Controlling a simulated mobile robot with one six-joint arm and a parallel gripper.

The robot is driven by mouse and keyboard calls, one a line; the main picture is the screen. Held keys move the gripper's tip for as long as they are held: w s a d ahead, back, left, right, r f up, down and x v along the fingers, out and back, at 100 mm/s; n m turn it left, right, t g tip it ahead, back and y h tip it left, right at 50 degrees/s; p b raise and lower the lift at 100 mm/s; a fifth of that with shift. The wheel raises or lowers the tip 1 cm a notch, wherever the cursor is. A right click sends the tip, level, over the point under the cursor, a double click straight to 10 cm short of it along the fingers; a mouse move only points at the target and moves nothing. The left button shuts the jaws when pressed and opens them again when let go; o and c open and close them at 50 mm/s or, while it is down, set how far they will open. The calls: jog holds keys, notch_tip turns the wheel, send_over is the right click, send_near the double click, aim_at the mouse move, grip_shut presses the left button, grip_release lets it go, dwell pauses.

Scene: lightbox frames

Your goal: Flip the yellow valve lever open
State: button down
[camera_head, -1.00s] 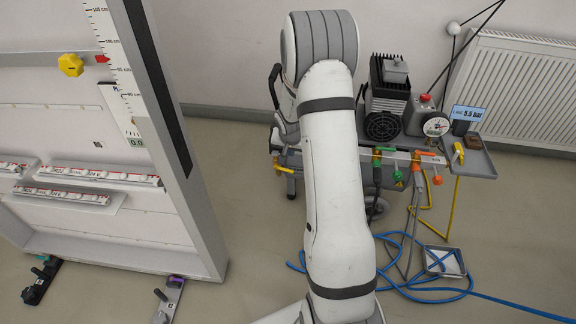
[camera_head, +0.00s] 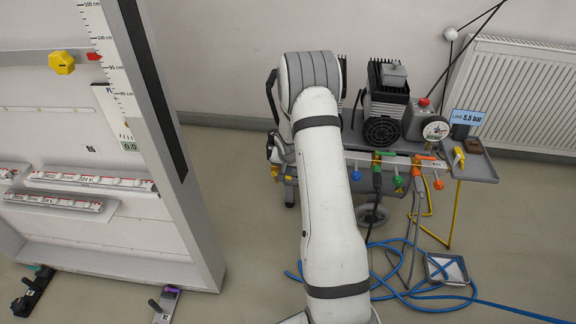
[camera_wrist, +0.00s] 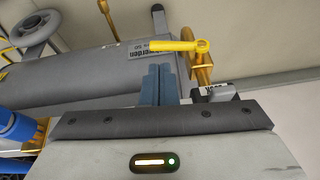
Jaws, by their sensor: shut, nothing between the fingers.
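The yellow valve lever (camera_wrist: 178,46) shows in the wrist view, lying roughly level across the picture and joined at its right end to a brass valve body (camera_wrist: 205,68). Behind it is a grey tank (camera_wrist: 90,75) with a label. My gripper (camera_wrist: 158,72) has its two blue fingers together with nothing between them. The fingertips appear just below the lever in the picture; I cannot tell whether they touch it. In the head view my arm hides the gripper and most of the tank's left end.
A compressor bench (camera_head: 400,142) with green and orange valves, a gauge (camera_head: 436,129) and a tray (camera_head: 480,170) stands right of my arm. Blue hose (camera_head: 400,290) lies on the floor around a small tray (camera_head: 447,268). A tall panel (camera_head: 150,130) stands at left.

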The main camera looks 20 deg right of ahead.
jog(key=x, duration=0.1)
jog(key=b+x, duration=0.1)
jog(key=x, duration=0.2)
jog(key=shift+a+f, duration=0.15)
jog(key=shift+a, duration=0.25)
jog(key=shift+w+p, duration=0.1)
jog(key=shift+p, duration=0.2)
